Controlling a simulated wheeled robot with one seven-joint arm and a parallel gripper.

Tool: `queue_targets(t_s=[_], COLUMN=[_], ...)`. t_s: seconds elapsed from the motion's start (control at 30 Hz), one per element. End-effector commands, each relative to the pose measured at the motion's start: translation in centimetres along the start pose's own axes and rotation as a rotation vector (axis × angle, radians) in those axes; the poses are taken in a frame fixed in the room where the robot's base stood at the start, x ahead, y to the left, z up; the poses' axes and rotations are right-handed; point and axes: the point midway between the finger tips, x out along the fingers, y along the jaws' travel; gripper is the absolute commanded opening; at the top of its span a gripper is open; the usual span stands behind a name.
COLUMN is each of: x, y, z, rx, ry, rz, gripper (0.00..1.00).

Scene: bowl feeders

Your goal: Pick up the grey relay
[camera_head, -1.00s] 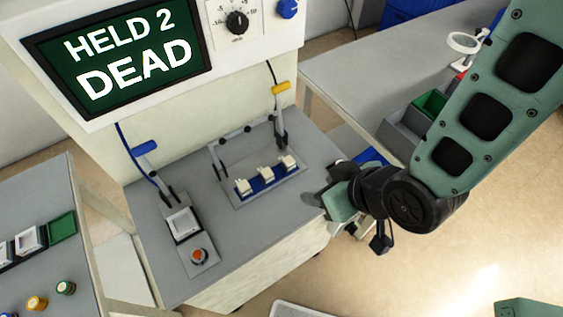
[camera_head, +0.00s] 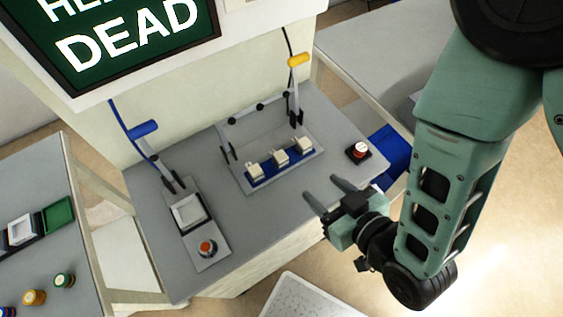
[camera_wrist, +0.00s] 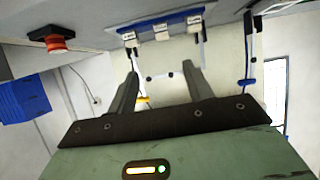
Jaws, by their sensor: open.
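Three pale blocks sit in a row on a blue strip in the fixture (camera_head: 245,183) on the bench: left block (camera_head: 255,171), middle block (camera_head: 280,158), right block (camera_head: 304,145). They look off-white; I cannot tell which, if any, is the grey relay. My gripper (camera_head: 326,192) is open and empty, near the bench's front edge, to the right of and nearer than the blocks. In the wrist view my gripper (camera_wrist: 161,72) has its fingers spread, and the blue strip with its blocks (camera_wrist: 162,34) is upside down beyond the fingertips.
A lever with a yellow handle (camera_head: 299,59) stands behind the fixture. A blue-handled lever (camera_head: 143,130) stands left, by a white square socket (camera_head: 188,212) and orange button (camera_head: 207,247). A red button (camera_head: 360,150) is at right. A screen (camera_head: 110,40) reads "DEAD".

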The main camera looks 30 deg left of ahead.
Motion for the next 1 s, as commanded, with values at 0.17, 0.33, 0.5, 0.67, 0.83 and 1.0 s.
queue_targets(t_s=[0.17,0.33,0.5,0.67,0.83,1.0], x=[2.6,3.4,4.1,4.6,5.0,7.9], y=[0.0,0.0,0.0,0.0,0.0,0.0], z=[0.5,0.4,0.4,0.4,0.5,0.0], rx=[-0.001,-0.001,-0.001,0.000,0.000,0.001], ry=[0.005,0.004,0.003,0.003,0.003,-0.001], rz=[0.000,-0.001,0.000,0.000,-0.001,0.000], gripper=[0.51,0.51,0.51,0.51,0.51,0.51])
